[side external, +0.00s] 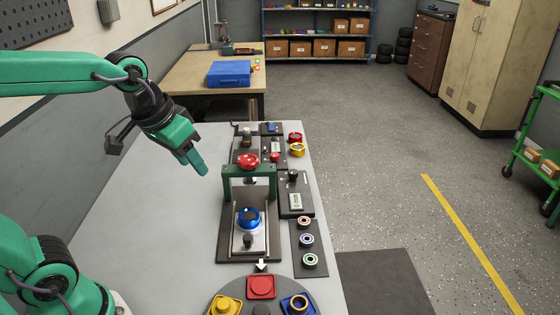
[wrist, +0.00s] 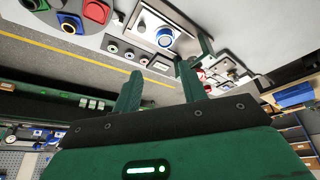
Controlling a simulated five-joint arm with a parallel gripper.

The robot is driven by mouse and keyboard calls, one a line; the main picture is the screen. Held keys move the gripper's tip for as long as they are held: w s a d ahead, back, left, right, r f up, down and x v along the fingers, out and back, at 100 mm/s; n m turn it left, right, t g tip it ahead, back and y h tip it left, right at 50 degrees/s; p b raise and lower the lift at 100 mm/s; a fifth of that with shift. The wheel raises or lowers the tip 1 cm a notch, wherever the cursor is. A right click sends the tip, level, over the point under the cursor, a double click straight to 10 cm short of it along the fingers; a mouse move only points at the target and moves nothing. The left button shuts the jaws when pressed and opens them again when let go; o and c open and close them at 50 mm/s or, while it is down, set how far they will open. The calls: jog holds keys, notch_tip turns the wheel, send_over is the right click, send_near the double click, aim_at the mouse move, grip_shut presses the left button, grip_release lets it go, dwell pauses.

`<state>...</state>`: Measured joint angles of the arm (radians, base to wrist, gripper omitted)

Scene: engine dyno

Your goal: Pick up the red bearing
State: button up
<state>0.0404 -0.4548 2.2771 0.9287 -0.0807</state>
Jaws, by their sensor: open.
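The red bearing (side external: 304,221) is a small ring lying at the far end of a dark strip (side external: 298,265) on the grey bench. In the wrist view, the end ring of the row nearest the press (wrist: 144,60) appears to be it, but its colour is hard to tell. A blue bearing (side external: 306,239) and a green bearing (side external: 309,260) lie in the same row. My gripper (side external: 199,165) is open and empty, raised above the bench to the left of the press and well apart from the red bearing. Its two fingers show in the wrist view (wrist: 158,84).
A green-framed press (side external: 249,168) with a blue ring (side external: 249,218) stands between my gripper and the bearings. A gauge with a display (side external: 295,202) sits just behind the strip. A round turntable (side external: 235,296) with coloured holders is in front. The bench's left side is clear.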

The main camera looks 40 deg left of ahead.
jog(key=w+d+f+g, duration=0.1)
jog(key=w+d, duration=0.1)
jog(key=w, duration=0.6)
jog(key=n+g, duration=0.2)
jog(key=g, duration=0.1)
send_near(304, 216)
jog(key=s+d, duration=0.1)
jog(key=shift+d+f, duration=0.15)
jog(key=shift+f, duration=0.1)
jog(key=shift+f, duration=0.1)
jog(key=shift+s+f, duration=0.15)
jog(key=shift+f, duration=3.65)
jog(key=c, duration=0.7)
